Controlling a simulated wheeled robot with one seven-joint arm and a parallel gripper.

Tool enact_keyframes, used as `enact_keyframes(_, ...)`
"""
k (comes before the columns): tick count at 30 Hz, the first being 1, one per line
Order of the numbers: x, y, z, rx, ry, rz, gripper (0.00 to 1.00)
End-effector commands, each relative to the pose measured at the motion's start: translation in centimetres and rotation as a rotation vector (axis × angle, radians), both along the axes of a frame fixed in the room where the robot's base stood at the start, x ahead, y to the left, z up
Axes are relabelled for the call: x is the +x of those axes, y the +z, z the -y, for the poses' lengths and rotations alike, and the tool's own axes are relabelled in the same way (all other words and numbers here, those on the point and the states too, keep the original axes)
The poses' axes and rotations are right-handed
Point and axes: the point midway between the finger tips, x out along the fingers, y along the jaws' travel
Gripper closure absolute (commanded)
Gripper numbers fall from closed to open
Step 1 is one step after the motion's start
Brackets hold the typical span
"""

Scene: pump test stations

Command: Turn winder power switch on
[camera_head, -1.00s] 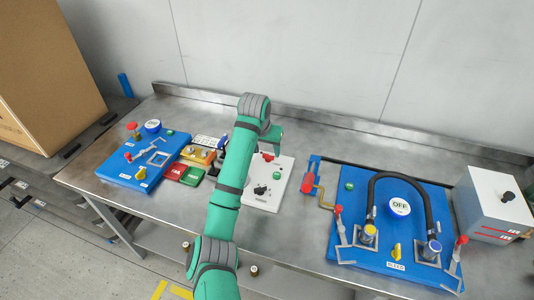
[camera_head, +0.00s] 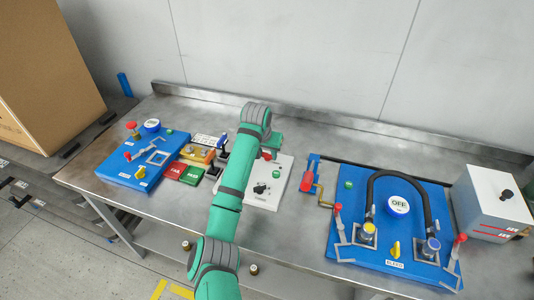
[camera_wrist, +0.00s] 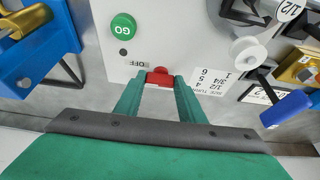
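A red switch (camera_wrist: 160,77) stands on a white panel (camera_wrist: 150,48) beside an "OFF" label (camera_wrist: 138,64), and I take it to be the winder power switch. My gripper (camera_wrist: 160,82) reaches it from below in the wrist view. Its two green fingers stand a little apart, with the red switch filling the gap between their tips. They look closed on it, though contact is hard to see. In the head view the white panel (camera_head: 277,187) is partly hidden by my arm, and a red part (camera_head: 267,156) shows beside the arm.
A green button (camera_wrist: 123,26) and a white knob (camera_wrist: 248,53) sit on the panel. Blue boards stand left (camera_head: 120,172) and right (camera_head: 375,262) on the metal table (camera_head: 300,220). A black hose (camera_head: 400,175) arches over the right board. A white box (camera_head: 492,205) stands far right.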

Motion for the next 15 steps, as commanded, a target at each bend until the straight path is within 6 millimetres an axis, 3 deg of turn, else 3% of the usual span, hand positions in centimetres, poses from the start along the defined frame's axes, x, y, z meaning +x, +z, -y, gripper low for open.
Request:
enact_keyframes(8, -0.01, 0.02, 0.26, 0.0, 0.048, 0.001, 0.86)
enact_keyframes(15, 0.02, 0.07, 0.42, -0.002, 0.198, 0.004, 0.86)
